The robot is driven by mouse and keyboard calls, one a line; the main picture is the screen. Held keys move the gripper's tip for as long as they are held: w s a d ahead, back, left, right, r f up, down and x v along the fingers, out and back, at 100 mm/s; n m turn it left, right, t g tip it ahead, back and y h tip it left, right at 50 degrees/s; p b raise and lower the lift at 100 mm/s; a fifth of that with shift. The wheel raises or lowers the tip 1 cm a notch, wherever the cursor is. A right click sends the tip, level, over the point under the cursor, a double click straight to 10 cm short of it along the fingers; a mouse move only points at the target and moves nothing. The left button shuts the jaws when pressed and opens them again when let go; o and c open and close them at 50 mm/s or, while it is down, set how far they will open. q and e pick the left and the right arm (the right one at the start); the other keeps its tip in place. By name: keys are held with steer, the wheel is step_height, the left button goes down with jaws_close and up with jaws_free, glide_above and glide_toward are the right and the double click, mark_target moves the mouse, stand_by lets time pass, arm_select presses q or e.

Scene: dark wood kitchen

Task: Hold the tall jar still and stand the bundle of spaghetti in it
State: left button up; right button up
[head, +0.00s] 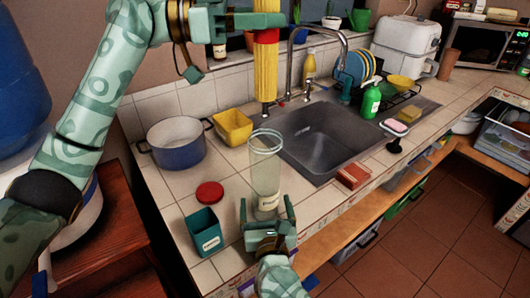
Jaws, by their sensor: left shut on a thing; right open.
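The bundle of spaghetti (265,75) is upright, a yellow bunch with a red band near its top. My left gripper (266,24) is shut on it near the band. Its lower end hangs above the back edge of the sink, above and behind the jar in the picture. The tall jar (265,165) is clear glass with a pale label low down, upright on the tiled counter, its mouth open. My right gripper (267,212) is open at the jar's lower part, with a finger on each side. I cannot tell whether the fingers touch the glass.
A sink (320,138) lies right of the jar. A blue pot (175,143) and a yellow bowl (232,127) stand at the back left. A red lid (210,192) and a green tin (203,232) are left of the jar. A red-brown block (353,175) lies at the front edge.

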mark_target(263, 95)
steer(key=shift+w+a, duration=0.15)
steer(key=shift+w, duration=1.5)
steer(key=c, duration=1.2)
arm_select(q)
steer(key=shift+f, duration=6.45)
steer(key=o, duration=1.2)
steer(key=shift+a, duration=0.1)
steer(key=a, duration=0.8)
steer(key=s+a, duration=0.1)
steer(key=a, duration=0.2)
steer(key=shift+a, duration=0.4)
arm_select(e)
steer(key=o, duration=1.2)
